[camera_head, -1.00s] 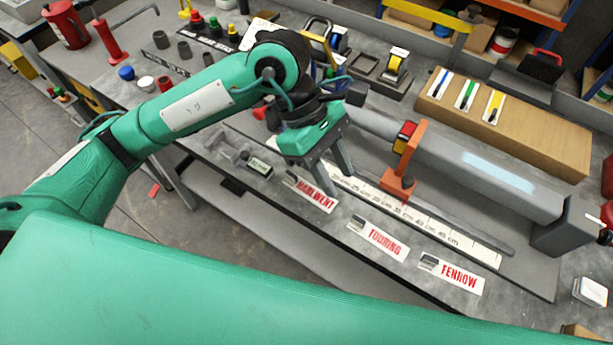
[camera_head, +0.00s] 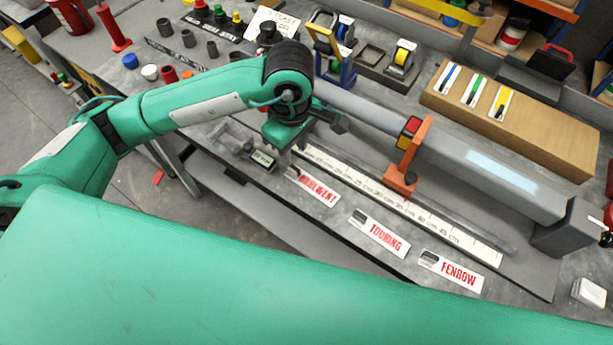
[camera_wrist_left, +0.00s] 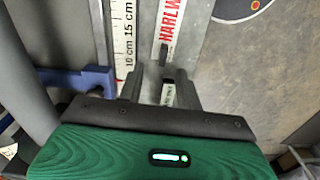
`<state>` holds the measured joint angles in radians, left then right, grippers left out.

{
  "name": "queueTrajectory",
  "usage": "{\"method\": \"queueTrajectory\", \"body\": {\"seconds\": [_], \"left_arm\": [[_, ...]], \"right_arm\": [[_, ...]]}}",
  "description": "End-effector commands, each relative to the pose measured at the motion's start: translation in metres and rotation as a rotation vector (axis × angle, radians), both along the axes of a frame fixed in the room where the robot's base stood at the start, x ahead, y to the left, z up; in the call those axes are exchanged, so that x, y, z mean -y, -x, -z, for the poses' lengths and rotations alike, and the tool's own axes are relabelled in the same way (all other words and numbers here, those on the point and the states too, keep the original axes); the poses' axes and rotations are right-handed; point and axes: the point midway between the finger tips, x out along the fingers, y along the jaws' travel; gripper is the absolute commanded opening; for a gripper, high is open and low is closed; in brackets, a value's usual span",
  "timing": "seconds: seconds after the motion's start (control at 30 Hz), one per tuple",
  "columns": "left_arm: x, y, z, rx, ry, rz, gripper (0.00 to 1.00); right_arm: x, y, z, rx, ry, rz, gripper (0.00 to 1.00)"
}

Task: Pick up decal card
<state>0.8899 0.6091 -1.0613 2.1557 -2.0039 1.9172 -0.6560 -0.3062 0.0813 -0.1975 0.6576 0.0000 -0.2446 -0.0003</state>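Three white decal cards with red lettering lie in a row on the grey bench: one reading roughly HARLWENT (camera_head: 318,190), TOURING (camera_head: 380,234) and FENROW (camera_head: 450,270). My left gripper (camera_head: 290,165) is low at the left end of the first card and partly hidden by its own wrist. In the left wrist view, the gripper (camera_wrist_left: 160,82) has its two dark fingers apart, with the end of the HARLW card (camera_wrist_left: 172,22) between them. Whether the fingertips touch the bench or the card cannot be told. My right gripper is not in view.
A white ruler (camera_head: 440,227) runs behind the cards, with an orange stop (camera_head: 405,172) standing along it. A blue part (camera_wrist_left: 80,78) shows in the wrist view.

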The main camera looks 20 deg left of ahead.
Motion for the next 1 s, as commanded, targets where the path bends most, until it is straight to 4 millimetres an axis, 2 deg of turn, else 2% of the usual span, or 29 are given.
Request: {"method": "queueTrajectory", "body": {"seconds": [0.23,0.4,0.53,0.83,1.0], "left_arm": [[-0.001,0.003,0.015,-0.004,-0.001,-0.001,0.35],[-0.002,0.006,0.036,-0.004,0.000,-0.001,0.35],[-0.002,0.004,0.051,-0.001,0.001,-0.001,0.35],[-0.002,0.004,0.056,0.001,0.000,0.000,0.35],[-0.002,0.004,0.056,0.001,0.000,0.000,0.02]], "right_arm": [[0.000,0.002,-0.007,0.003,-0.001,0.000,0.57],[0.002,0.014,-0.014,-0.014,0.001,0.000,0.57],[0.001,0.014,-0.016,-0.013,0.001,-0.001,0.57],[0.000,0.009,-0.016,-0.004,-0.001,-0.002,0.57],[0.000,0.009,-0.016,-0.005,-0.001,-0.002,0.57]]}}
